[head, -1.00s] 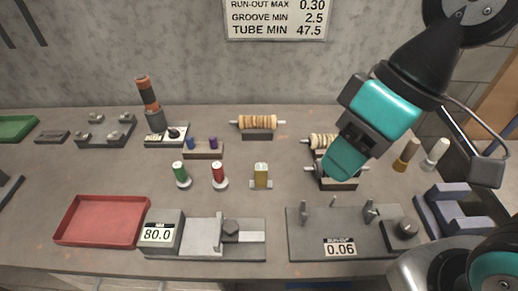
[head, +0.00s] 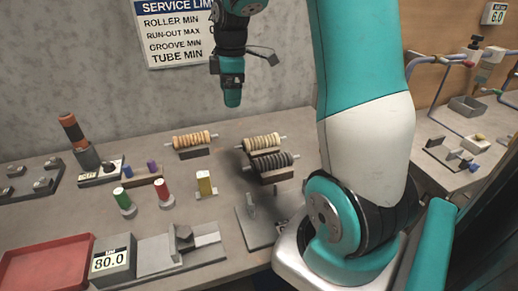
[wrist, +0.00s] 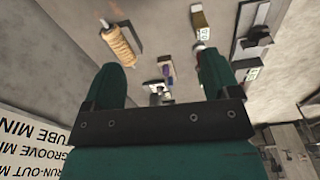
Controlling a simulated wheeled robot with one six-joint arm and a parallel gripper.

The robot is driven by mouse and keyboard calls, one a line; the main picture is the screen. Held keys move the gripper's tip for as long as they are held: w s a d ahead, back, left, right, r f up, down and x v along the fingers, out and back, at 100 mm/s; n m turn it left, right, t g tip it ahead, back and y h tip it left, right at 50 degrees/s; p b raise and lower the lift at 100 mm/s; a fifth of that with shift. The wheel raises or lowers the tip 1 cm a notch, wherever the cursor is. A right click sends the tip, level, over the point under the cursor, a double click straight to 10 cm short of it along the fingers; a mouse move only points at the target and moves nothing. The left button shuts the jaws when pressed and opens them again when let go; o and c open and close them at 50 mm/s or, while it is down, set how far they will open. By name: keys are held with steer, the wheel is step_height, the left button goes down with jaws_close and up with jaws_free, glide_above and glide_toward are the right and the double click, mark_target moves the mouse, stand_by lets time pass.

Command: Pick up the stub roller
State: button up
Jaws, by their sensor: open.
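Three ribbed rollers with shaft ends lie in cradles at the back of the bench; I cannot tell which is the stub roller. A tan roller (head: 194,140) lies at the left. A second tan roller (head: 263,142) lies right of it, with a dark grey roller (head: 275,161) just in front. My gripper (head: 232,100) hangs high above the bench by the wall, clear of all the rollers. In the wrist view my gripper (wrist: 160,70) is open with its two teal fingers apart and nothing held. A tan roller (wrist: 121,42) shows beyond the left finger.
A yellow block (head: 205,184) and green (head: 123,199) and red (head: 165,192) plugs stand in front of the rollers. A gauge reading 80.0 (head: 111,260) and a red tray (head: 45,264) are at the front left. My arm covers the bench's right end. A wall sign (head: 172,35) is behind.

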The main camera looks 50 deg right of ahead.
steer(key=n, duration=0.1)
glide_above(261, 137)
step_height(261, 137, down, 4)
steer(key=shift+g+h, duration=0.3)
steer(key=f, duration=0.3)
steer(key=f+p, duration=0.1)
steer(key=f, duration=0.3)
steer(key=f+p, duration=0.1)
steer(key=f, duration=0.2)
steer(key=shift+s+a+f, duration=0.1)
steer(key=shift+s+f, duration=0.3)
steer(key=shift+w+f+p, duration=0.2)
steer(key=shift+f+p, duration=0.35)
steer(key=shift+f, duration=1.05)
steer(key=shift+w+f+p, duration=0.15)
steer(key=shift+f+p, duration=0.4)
steer(key=shift+f, duration=1)
steer(key=c, duration=1)
steer(key=shift+c, duration=1.1)
steer(key=shift+r, duration=0.15)
